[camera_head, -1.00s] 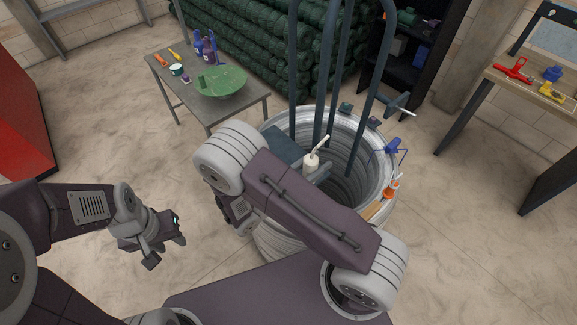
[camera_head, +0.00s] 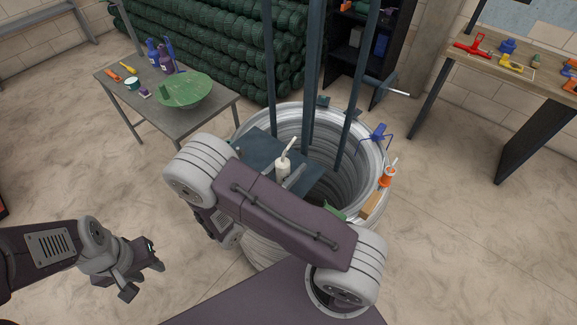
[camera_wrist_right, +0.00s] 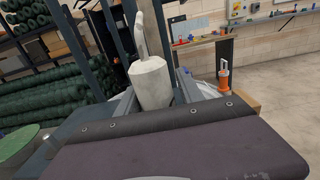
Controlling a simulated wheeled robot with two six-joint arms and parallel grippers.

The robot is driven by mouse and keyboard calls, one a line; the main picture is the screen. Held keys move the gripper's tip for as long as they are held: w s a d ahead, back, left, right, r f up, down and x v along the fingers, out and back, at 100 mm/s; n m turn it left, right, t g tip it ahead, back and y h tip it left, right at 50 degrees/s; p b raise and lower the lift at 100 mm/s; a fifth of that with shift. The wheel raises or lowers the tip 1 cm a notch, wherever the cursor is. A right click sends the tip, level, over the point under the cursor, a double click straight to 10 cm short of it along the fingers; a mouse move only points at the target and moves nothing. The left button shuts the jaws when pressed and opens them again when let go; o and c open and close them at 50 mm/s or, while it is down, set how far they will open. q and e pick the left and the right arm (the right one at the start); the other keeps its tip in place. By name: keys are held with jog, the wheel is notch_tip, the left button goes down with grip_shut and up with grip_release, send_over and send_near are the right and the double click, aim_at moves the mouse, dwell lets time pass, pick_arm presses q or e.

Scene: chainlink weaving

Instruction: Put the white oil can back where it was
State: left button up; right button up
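The white oil can (camera_head: 284,168), with its spout pointing up, is over the blue-grey plate on the large coiled-wire drum (camera_head: 372,150). In the right wrist view the can (camera_wrist_right: 151,83) is upright between the fingers of my right gripper (camera_wrist_right: 155,100), which looks shut on it. The can's base is hidden, so I cannot tell whether it touches the plate. In the head view my right arm covers most of that gripper. My left gripper (camera_head: 145,268) is low at the left, away from everything, and looks empty; its finger gap is unclear.
The blue-grey plate (camera_head: 258,148) and upright dark posts (camera_head: 310,80) stand at the drum. On its right rim are an orange oil can (camera_head: 388,177), a wooden block (camera_head: 371,205) and a blue clamp (camera_head: 378,132). A grey table (camera_head: 200,112) holds a green dish (camera_head: 183,90). A workbench (camera_head: 540,75) is at right.

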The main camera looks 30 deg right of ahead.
jog(key=shift+o, duration=0.3)
jog(key=shift+s+d+r, duration=0.1)
jog(key=shift+s+d, duration=0.1)
jog(key=shift+s, duration=0.1)
jog(key=shift+w+a, duration=0.25)
jog(key=shift+a, duration=0.25)
pick_arm(q)
notch_tip(320, 180, down, 2)
jog(key=b, duration=0.2)
jog(key=shift+s+f+b, duration=0.15)
jog(key=shift+f+b, duration=0.1)
jog(key=shift+b, duration=0.05)
pick_arm(e)
jog(key=v, duration=1.1)
jog(key=shift+s+a, duration=0.2)
jog(key=shift+s, duration=0.05)
